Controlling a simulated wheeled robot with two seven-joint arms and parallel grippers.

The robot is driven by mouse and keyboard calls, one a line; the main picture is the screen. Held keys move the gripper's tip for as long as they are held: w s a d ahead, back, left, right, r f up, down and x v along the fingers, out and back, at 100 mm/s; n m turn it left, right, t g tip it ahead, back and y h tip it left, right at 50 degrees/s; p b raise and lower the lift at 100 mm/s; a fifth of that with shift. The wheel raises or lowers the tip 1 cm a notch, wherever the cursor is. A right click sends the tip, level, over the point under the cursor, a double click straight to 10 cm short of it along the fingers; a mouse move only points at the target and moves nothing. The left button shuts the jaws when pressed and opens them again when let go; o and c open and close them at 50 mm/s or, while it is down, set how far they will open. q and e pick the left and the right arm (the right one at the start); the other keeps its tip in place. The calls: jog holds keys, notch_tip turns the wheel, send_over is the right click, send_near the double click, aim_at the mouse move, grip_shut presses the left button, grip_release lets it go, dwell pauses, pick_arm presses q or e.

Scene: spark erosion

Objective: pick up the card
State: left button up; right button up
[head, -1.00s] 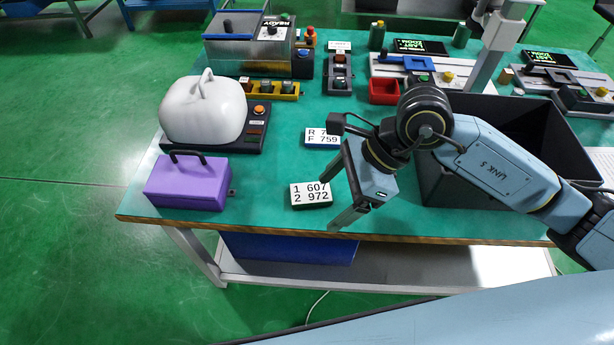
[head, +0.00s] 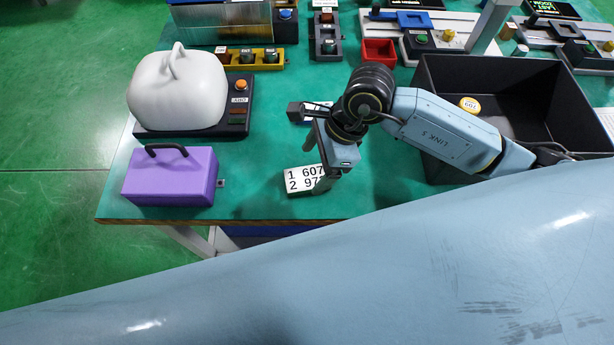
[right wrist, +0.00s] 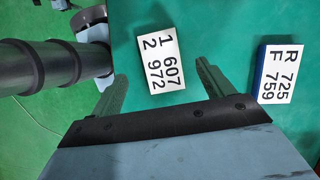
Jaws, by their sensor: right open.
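A white block-like card (head: 298,180) printed "1 607 / 2 972" lies flat near the table's front edge; its right end is partly hidden by my right gripper (head: 322,172). In the right wrist view the card (right wrist: 161,60) shows whole, between the two fingertips (right wrist: 163,76) and reaching beyond them. The jaws are open with nothing held; whether the tips are down at card height I cannot tell. A second card with a blue side, "R 725 / F 759" (right wrist: 280,74), lies behind it, mostly hidden by my wrist in the head view. My left gripper is not in view.
A purple toolbox (head: 165,180) and a white covered lump on a black base (head: 175,90) stand to the left. A black bin (head: 440,75) with a yellow round item stands right, beneath my arm. A red tray (head: 378,52) and control boxes sit behind. Bare green table (head: 250,160) lies left of the card.

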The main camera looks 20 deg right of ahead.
aim_at(304, 178)
jog(key=x, duration=0.4)
jog(key=shift+w, duration=0.1)
jog(key=shift+a+f, duration=0.1)
jog(key=shift+f, duration=0.2)
pick_arm(q)
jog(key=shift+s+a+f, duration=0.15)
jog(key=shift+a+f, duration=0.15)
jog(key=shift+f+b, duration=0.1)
jog(key=shift+b, duration=0.25)
pick_arm(e)
jog(key=shift+f, duration=0.1)
jog(key=c, duration=1.1)
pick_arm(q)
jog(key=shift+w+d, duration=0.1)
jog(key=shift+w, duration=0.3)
